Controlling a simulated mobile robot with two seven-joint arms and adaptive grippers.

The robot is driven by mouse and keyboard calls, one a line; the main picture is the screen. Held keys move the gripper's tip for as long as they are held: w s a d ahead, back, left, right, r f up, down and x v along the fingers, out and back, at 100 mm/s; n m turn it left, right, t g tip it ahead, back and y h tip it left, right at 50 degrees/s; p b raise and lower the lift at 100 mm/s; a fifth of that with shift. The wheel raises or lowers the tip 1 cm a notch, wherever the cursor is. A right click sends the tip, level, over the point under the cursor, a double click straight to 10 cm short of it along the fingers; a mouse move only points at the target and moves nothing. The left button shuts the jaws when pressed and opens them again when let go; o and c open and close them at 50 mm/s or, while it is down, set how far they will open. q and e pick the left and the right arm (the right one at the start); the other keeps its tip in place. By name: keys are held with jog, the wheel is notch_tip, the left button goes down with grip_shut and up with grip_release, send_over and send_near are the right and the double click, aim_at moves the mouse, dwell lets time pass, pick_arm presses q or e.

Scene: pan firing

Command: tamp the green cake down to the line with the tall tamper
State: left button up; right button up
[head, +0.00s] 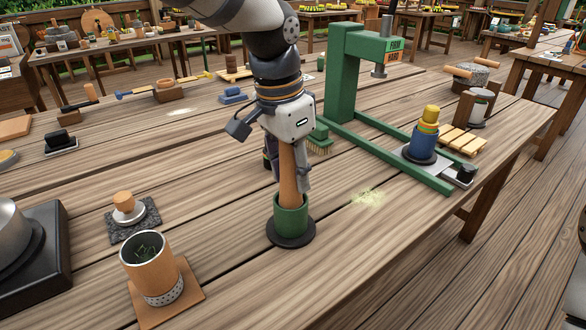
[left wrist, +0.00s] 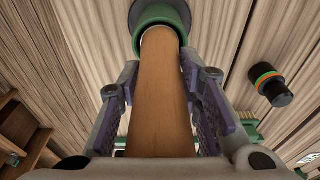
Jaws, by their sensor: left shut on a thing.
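My left gripper (head: 287,158) is shut on the tall tamper (head: 289,185), a long plain wooden rod. The tamper stands about upright with its lower end inside a green cylindrical mould (head: 291,222) on a round dark base. In the left wrist view, the tamper (left wrist: 160,90) runs between the two finger pads into the mouth of the green mould (left wrist: 165,14). The green cake and any line are hidden inside the mould by its wall and the tamper. My right gripper is not in view.
A green press (head: 345,85) stands behind to the right, with a blue cylinder (head: 421,145) on its base. A copper-coloured cup (head: 151,268) and a knobbed weight (head: 127,210) stand to the left. The table front is clear.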

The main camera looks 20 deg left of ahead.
pick_arm(q)
jog(key=shift+r, duration=3.55)
